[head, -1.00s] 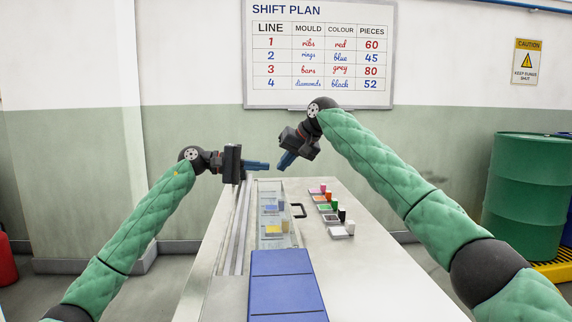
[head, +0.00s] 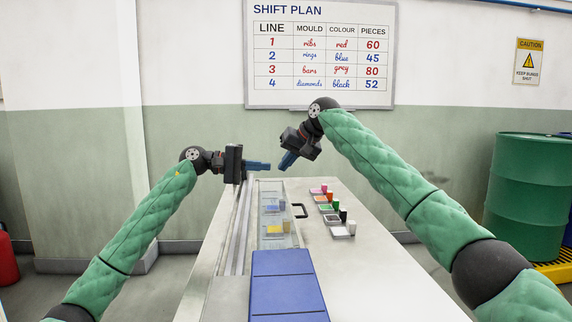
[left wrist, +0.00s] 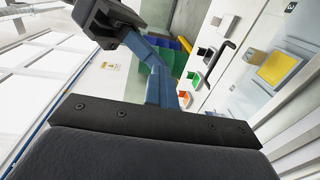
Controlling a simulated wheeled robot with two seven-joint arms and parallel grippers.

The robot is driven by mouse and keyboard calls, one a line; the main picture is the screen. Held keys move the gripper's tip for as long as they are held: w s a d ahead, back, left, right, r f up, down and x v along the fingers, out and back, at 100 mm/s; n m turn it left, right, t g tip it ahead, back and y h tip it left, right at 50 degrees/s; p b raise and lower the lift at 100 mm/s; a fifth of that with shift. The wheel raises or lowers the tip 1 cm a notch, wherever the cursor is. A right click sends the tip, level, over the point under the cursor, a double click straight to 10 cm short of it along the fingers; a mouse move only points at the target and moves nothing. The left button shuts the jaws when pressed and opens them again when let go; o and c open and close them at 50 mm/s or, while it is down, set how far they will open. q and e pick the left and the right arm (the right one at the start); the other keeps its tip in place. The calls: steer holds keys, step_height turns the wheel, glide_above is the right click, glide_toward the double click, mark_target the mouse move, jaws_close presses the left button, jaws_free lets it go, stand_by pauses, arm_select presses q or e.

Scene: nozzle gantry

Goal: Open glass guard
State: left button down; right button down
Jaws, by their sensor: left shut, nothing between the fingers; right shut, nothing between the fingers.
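The glass guard (head: 277,222) is a clear panel over a recess in the middle of the pale bench. A yellow piece and a blue piece show through it. Its black handle (head: 299,210) stands at its right side; it also shows in the left wrist view (left wrist: 219,62). The guard appears closed. My left gripper (head: 268,166) is shut and empty, above the bench's far end, beyond and left of the handle. My right gripper (head: 284,165) is shut and empty, close to the left fingertips and above the far end. Neither gripper touches the handle.
Several small coloured trays with blocks (head: 330,208) stand in a row right of the handle. A blue panel (head: 287,285) lies at the near end. A metal rail (head: 238,230) runs along the left. A green drum (head: 528,185) stands at the right.

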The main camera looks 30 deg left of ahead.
arm_select(q)
steer(key=c, duration=1.5)
jaws_free()
steer(key=shift+a, duration=0.1)
